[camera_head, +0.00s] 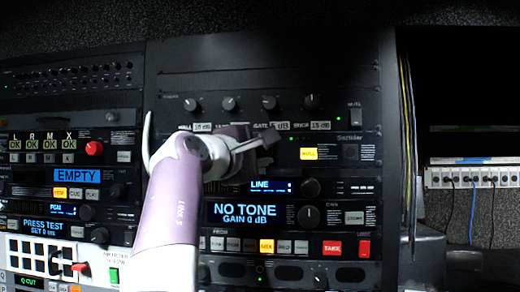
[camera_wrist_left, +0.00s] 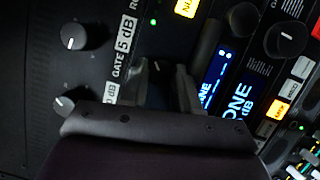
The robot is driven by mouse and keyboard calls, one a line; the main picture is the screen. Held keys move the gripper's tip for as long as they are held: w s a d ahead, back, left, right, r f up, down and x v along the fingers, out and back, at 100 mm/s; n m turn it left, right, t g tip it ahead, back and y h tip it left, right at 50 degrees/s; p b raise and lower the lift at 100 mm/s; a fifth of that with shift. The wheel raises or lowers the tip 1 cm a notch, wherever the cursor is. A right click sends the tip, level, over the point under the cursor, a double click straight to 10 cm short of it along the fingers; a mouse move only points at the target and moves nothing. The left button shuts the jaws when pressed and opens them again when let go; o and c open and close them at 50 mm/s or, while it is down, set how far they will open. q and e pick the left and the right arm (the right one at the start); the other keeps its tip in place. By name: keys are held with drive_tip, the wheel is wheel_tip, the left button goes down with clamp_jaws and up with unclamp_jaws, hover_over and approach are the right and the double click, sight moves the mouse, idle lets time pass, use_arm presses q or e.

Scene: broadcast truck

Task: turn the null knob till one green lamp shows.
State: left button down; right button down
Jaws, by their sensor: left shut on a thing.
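My left gripper (camera_head: 270,142) reaches the upper middle of the rack from the left, in front of the panel below the top knob row. In the left wrist view its fingers (camera_wrist_left: 168,88) are shut on a dark knob (camera_wrist_left: 157,66), which is mostly hidden between them. My right gripper is not in view.
Several small knobs (camera_head: 269,103) sit in a row just above the gripper. A display (camera_head: 245,213) reading NO TONE, GAIN 0 dB is below, with a large knob (camera_head: 308,216) beside it. A red TAKE button (camera_head: 332,247) is lower. Cables (camera_head: 410,130) hang at the rack's right edge.

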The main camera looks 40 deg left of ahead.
use_arm(q)
drive_tip(key=shift+f, duration=0.1)
idle(0.3)
drive_tip(key=c, duration=0.8)
unclamp_jaws()
drive_tip(key=s+b, duration=0.1)
drive_tip(key=s, duration=0.3)
drive_tip(key=s+d+b, duration=0.1)
drive_tip(key=s+b, duration=0.1)
drive_tip(key=s, duration=0.2)
drive_tip(key=s+f+b, duration=0.1)
drive_tip(key=s+b, duration=0.1)
drive_tip(key=s, duration=0.2)
drive_tip(key=shift+s+d, duration=0.25)
drive_tip(key=shift+d, duration=0.05)
